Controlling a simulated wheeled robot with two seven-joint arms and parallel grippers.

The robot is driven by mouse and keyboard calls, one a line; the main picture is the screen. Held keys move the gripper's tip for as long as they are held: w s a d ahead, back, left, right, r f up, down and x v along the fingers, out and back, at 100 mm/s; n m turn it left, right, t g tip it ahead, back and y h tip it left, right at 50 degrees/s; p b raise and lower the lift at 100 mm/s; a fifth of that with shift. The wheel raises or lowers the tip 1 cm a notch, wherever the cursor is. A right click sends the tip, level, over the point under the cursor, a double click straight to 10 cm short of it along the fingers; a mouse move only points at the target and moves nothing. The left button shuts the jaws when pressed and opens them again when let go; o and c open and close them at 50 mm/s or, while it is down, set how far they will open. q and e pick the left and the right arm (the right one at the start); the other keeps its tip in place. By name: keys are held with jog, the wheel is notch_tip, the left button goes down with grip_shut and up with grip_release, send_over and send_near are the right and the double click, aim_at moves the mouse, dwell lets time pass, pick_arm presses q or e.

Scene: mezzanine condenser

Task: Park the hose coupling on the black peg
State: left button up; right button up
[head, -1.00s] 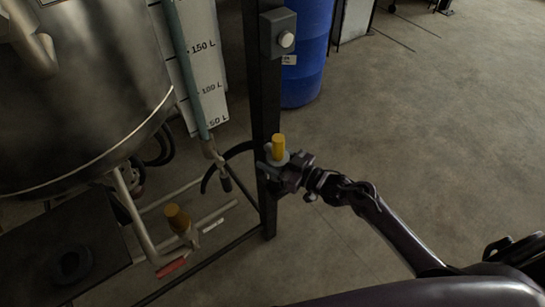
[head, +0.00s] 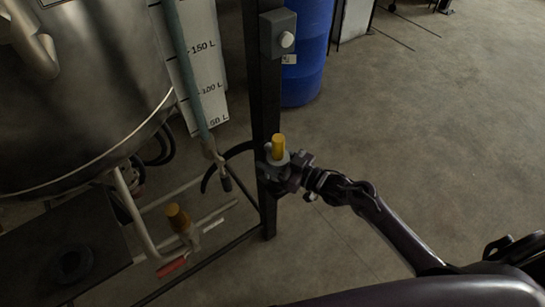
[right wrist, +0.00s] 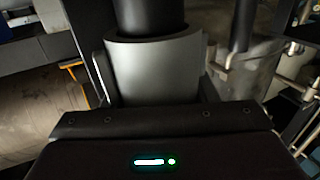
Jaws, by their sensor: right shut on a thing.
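My right gripper (head: 283,172) is shut on the grey hose coupling (head: 272,161), beside the dark upright post. A yellow cylinder (head: 278,145) stands up from the top of the coupling. In the right wrist view the coupling (right wrist: 155,72) is a smooth grey collar between the jaws, with a thick dark cylinder (right wrist: 150,15) coming out of its upper end in the picture. I cannot make out the black peg for certain; dark parts merge with the post. My left gripper is not in view.
The dark post (head: 264,100) carries a grey button box (head: 278,34). A steel tank (head: 75,90) stands at left, above a black platform (head: 45,235) with a dark ring (head: 72,263). A second yellow-topped fitting (head: 178,217) is low. A blue barrel (head: 306,55) stands behind; floor at right is clear.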

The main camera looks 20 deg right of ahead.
jog(key=shift+f+b, duration=2.65)
jog(key=shift+f, duration=0.55)
jog(key=o, duration=1.3)
jog(key=shift+o, duration=0.2)
jog(key=shift+f, duration=0.1)
jog(key=v, duration=0.7)
jog(key=shift+s+d, duration=0.25)
jog(key=shift+s, duration=0.05)
